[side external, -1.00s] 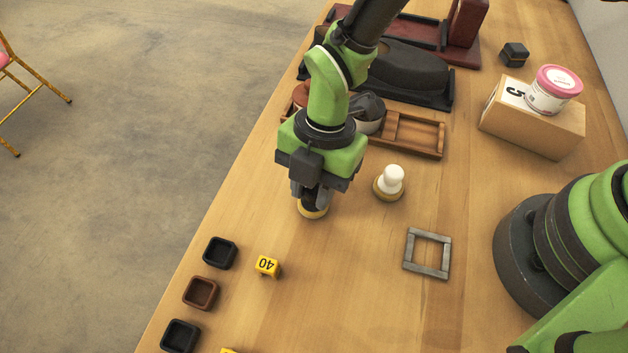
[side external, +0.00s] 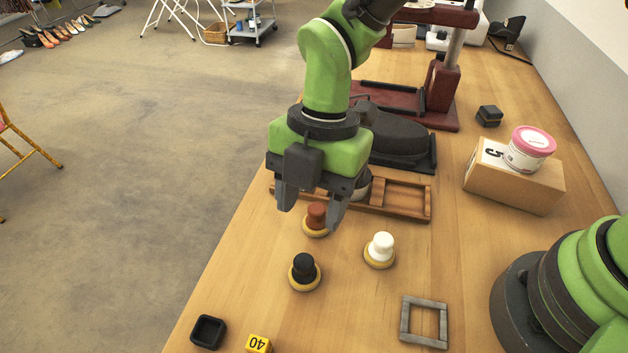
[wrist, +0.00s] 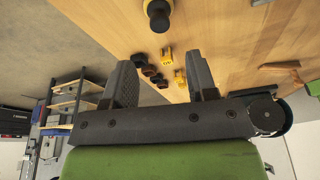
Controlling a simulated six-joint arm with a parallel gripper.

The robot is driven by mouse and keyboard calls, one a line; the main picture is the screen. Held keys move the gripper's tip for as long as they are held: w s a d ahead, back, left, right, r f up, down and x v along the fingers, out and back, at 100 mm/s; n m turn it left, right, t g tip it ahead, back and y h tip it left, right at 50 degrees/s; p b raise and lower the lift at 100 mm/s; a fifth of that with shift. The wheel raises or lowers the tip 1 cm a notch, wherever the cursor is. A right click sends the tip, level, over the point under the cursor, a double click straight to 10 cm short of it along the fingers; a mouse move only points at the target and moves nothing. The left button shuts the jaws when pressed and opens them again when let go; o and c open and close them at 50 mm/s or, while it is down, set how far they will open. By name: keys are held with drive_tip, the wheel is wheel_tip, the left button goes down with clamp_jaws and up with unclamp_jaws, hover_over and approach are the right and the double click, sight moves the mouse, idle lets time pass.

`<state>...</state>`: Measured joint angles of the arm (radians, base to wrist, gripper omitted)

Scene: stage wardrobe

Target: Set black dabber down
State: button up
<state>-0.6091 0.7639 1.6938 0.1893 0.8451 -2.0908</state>
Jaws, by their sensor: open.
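The black dabber (side external: 304,267) stands upright on the wooden table, its round tan pad down. It also shows at the top of the wrist view (wrist: 158,16). My gripper (side external: 309,216) is open and empty, raised above and behind the black dabber in the side view, clear of it. In the wrist view its two fingers (wrist: 160,82) are spread wide with nothing between them. A brown dabber (side external: 316,216) stands behind the black one, partly hidden by a finger. A white dabber (side external: 381,248) stands to the right.
A wooden tray (side external: 402,199) lies behind the dabbers. A grey square frame (side external: 424,321) lies front right. A dark small dish (side external: 208,332) and a yellow number block (side external: 258,343) lie front left. A cardboard box (side external: 515,183) carries a pink-lidded tub (side external: 530,149).

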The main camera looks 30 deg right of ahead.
drive_tip(key=shift+v, duration=1.25)
drive_tip(key=s+d+r+m+t+y, duration=0.15)
drive_tip(key=d+r+m+t, duration=0.35)
drive_tip(key=d+r+m, duration=0.8)
drive_tip(key=s+d+r+m+t+h, duration=0.1)
drive_tip(key=s+d+r+m+t, duration=0.1)
drive_tip(key=s+m, duration=0.3)
drive_tip(key=s+d+r+m+t+h, duration=0.1)
drive_tip(key=s+d+m, duration=0.4)
drive_tip(key=m, duration=0.6)
drive_tip(key=shift+r+t, duration=0.45)
drive_tip(key=shift+t, duration=0.05)
drive_tip(key=shift+s, duration=0.1)
